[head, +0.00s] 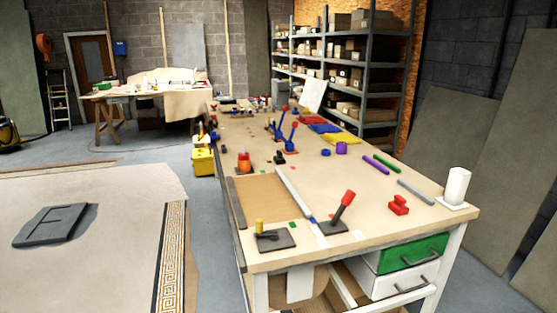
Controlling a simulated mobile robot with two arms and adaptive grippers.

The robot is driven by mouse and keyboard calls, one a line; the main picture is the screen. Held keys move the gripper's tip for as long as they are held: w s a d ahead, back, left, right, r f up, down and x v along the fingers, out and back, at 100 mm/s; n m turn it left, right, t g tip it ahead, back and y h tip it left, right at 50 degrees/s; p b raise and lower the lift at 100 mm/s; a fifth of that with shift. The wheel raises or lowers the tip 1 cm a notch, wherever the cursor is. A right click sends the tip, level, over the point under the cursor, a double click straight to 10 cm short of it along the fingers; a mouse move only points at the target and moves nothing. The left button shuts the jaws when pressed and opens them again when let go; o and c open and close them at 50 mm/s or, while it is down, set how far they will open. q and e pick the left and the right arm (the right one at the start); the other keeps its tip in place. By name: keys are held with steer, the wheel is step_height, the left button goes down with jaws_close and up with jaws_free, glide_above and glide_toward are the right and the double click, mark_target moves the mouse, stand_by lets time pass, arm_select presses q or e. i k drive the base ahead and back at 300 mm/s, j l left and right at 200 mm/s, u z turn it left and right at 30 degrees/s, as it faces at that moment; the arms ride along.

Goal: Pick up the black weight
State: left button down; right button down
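I cannot tell for sure which thing is the black weight. A small black object (279,158) stands on the long workbench (345,188), just right of an orange-red item (244,163). A dark grey slab (52,226) with a raised shape on top lies flat on the pale mosaic panel (120,220) at the left. A dark plate (275,238) with a yellow-topped part sits at the bench's near left corner. Neither of my grippers is in view.
A red-handled lever (343,205), a red block (398,204) and a white cylinder (458,187) stand near the bench's front. Coloured rods lie towards its right edge. A yellow container (203,161) is by its left side. Grey floor (210,235) is clear between panel and bench.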

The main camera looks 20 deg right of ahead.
mark_target(278, 159)
steer(key=i, duration=0.2)
steer(key=i+j+z, duration=0.3)
steer(key=i+j, duration=0.2)
steer(key=i+j+z, duration=0.1)
steer(key=j, duration=0.25)
steer(key=i+j+z, duration=0.15)
steer(key=i+j, duration=0.15)
steer(key=i+j+z, duration=0.15)
steer(key=j, duration=0.25)
steer(key=i+j+z, duration=0.3)
steer(key=j, duration=0.45)
steer(key=i, duration=0.05)
